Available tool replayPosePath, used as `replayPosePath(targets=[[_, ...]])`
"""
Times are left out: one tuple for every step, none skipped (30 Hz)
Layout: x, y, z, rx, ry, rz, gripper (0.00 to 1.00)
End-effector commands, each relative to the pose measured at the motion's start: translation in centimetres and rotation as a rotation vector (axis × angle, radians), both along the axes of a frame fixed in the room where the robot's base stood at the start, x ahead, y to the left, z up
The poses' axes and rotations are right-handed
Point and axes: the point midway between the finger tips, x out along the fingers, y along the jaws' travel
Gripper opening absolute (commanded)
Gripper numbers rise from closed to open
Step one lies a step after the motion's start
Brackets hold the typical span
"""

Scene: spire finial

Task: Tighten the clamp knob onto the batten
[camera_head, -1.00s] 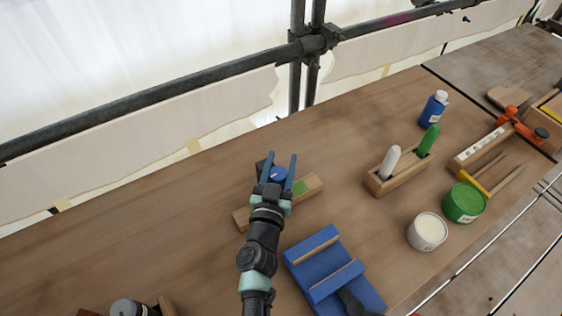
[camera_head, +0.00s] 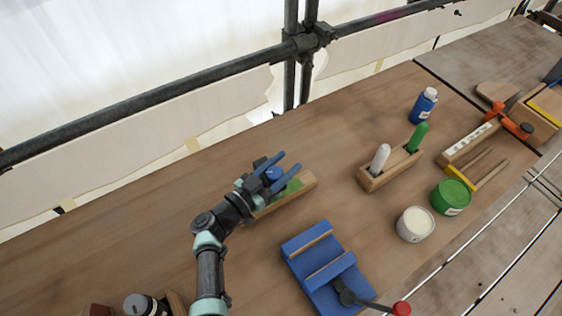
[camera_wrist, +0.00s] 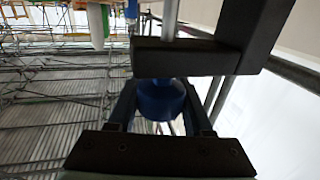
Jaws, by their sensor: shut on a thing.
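The clamp has a round blue knob (camera_head: 272,175), which sits between the blue fingers of my gripper (camera_head: 281,172). In the wrist view the knob (camera_wrist: 161,100) lies between the two fingers, and my gripper (camera_wrist: 160,105) is shut on it. A dark clamp frame (camera_wrist: 190,57) crosses just beyond the knob, with a pale metal rod showing past it. The wooden batten (camera_head: 298,190) with a green patch lies on the bench under the gripper. Its left end is partly hidden by my arm.
A blue vise-like block (camera_head: 312,241) with a dark handle stands in front. A wooden holder (camera_head: 392,170) with a white and a green marker is to the right.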

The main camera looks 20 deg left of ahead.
Motion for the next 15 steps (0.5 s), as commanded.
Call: replayPosePath(targets=[[0.0,0.2,-0.5,0.004,-0.002,-0.044,0.0],[0.0,0.1,-0.6,0.003,-0.002,-0.073,0.0],[-0.1,0.0,-0.6,0.003,-0.003,-0.111,0.0],[-0.1,-0.1,-0.7,0.004,-0.002,-0.14,0.0],[-0.2,-0.1,-0.7,0.004,-0.002,-0.168,0.0],[-0.2,-0.3,-0.8,0.004,-0.001,-0.206,0.0],[-0.3,-0.3,-0.9,0.005,-0.001,-0.235,0.0],[-0.3,-0.4,-0.9,0.005,-0.002,-0.263,0.0],[-0.4,-0.6,-0.9,0.005,-0.001,-0.298,0.0],[-0.5,-0.6,-0.9,0.005,-0.002,-0.321,0.0],[-0.5,-0.7,-0.9,0.004,-0.001,-0.345,0.0],[-0.6,-0.7,-0.9,0.004,-0.002,-0.375,0.0],[-0.6,-0.8,-0.9,0.004,-0.002,-0.397,0.0],[-0.7,-0.8,-0.9,0.003,-0.002,-0.417,0.0],[-0.7,-0.9,-0.9,0.002,-0.002,-0.444,0.0]])
